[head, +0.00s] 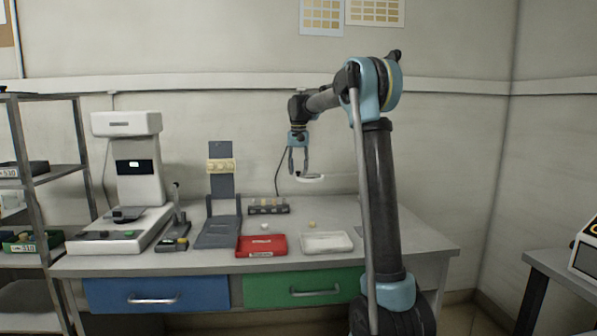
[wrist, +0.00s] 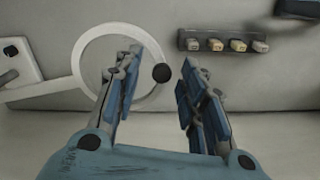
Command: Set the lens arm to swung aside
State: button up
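The lens arm is a pale ring on a thin bar. In the wrist view the ring (wrist: 90,45) fills the upper left, and its bar (wrist: 38,91) runs left towards a white block. A dark round knob (wrist: 161,73) sits at the ring's right rim. In the head view the ring (head: 310,178) stands above the bench's back, and its right side runs behind my arm. My gripper (head: 298,170) is open, fingers pointing down at the ring. In the wrist view the knob shows between the two fingertips (wrist: 162,62); contact is not visible, and the left finger overlaps the ring.
A rack with several blanks (head: 268,201) stands left of the ring. A red tray (head: 262,252) and a white tray (head: 327,250) lie on the bench front. A white machine (head: 137,170) and a grey stand (head: 218,235) occupy the left. Bench right of the white tray is clear.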

notch_tip(320, 180, up, 12)
dwell(0.8)
jog(key=shift+f, duration=0.1)
jog(key=s+d+f, duration=0.3)
jog(key=s+d, duration=0.1)
jog(key=s, duration=0.4)
jog(key=s+d+f+t, duration=0.1)
jog(key=s+d+f, duration=0.2)
jog(key=s+d, duration=0.35)
jog(key=s+d+f, duration=0.2)
jog(key=s+f, duration=0.1)
jog(key=s, duration=0.6)
jog(key=s+d+f, duration=0.3)
jog(key=s+f, duration=0.9)
jog(key=f, duration=0.1)
jog(key=s+d+f+n+t, duration=0.1)
jog(key=s+d+f, duration=0.2)
jog(key=s+f, duration=1)
jog(key=shift+d+f+n, duration=0.2)
jog(key=shift+d+n, duration=0.05)
jog(key=shift+n, duration=0.05)
